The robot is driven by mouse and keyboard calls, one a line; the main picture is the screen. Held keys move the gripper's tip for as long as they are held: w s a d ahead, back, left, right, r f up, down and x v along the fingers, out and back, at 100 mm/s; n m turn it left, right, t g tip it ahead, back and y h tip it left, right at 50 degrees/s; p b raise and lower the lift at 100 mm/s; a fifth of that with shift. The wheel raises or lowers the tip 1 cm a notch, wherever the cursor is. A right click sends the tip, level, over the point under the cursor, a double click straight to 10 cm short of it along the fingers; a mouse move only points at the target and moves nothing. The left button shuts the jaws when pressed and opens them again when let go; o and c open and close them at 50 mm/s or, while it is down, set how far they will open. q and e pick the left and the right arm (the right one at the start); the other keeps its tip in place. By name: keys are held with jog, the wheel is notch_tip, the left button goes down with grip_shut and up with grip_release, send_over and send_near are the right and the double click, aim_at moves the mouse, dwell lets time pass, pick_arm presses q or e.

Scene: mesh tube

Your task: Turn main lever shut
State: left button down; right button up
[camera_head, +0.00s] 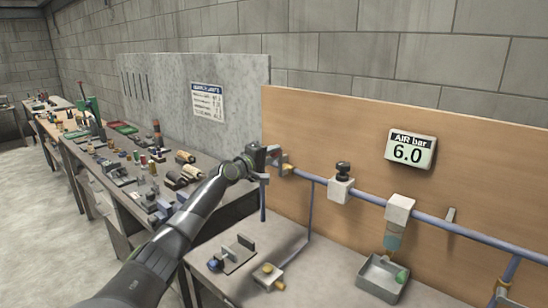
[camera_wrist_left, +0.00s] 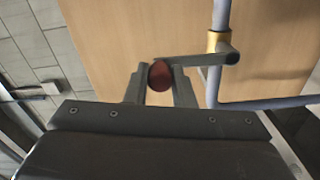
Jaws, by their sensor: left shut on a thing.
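The main lever (camera_wrist_left: 205,60) is a grey bar with a dark red knob (camera_wrist_left: 161,76) at its end. It sits by a brass valve body (camera_wrist_left: 217,42) on a blue pipe (camera_wrist_left: 221,14). In the left wrist view the bar lies roughly crosswise to the pipe stretch beside it. My left gripper (camera_wrist_left: 160,82) is shut on the red knob, with one finger on each side. In the head view my left gripper (camera_head: 268,157) is at the left end of the blue pipe, by the brass valve (camera_head: 286,168), and hides most of the lever. My right gripper is not in view.
The blue pipe runs right along a wooden board (camera_head: 330,125), past a white regulator (camera_head: 341,189) and a filter (camera_head: 398,210). A gauge (camera_head: 410,150) reads 6.0 bar. A grey tray (camera_head: 382,278) stands below. A cluttered bench (camera_head: 120,205) stands at left.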

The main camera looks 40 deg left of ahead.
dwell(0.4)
pick_arm(q)
jog(key=c, duration=1.2)
grip_release()
jog(key=shift+a, duration=0.1)
jog(key=shift+c, duration=0.2)
jog(key=s+a+p, duration=0.1)
jog(key=s+p, duration=0.6)
jog(key=s, duration=1)
jog(key=shift+s+a, duration=0.15)
jog(key=shift+s, duration=0.05)
jog(key=shift+f, duration=0.1)
